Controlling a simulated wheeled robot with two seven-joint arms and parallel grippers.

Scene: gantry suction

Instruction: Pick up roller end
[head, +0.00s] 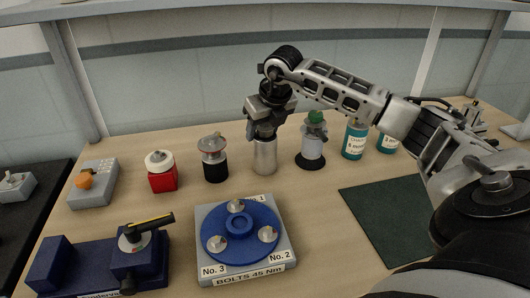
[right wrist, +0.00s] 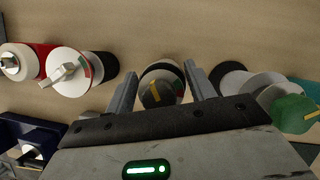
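No part is labelled roller end, and I cannot tell for sure which one it is. A silver cylinder (head: 265,156) stands upright on the table, directly under my right gripper (head: 265,133). In the right wrist view its round dark top with yellow and green marks (right wrist: 162,88) lies between the two fingers of my right gripper (right wrist: 159,80). The fingers are apart, one on each side of it, with narrow gaps visible; it does not look gripped. The cylinder's upper part is hidden by the gripper in the head view. My left gripper is not in view.
A black cylinder with a silver top (head: 214,160) and a red unit (head: 161,172) stand left. A green-knobbed unit (head: 313,142) and teal cans (head: 355,141) stand right. A blue bolt disc (head: 240,224) and a blue fixture (head: 130,258) are in front. A dark green mat (head: 385,215) is clear.

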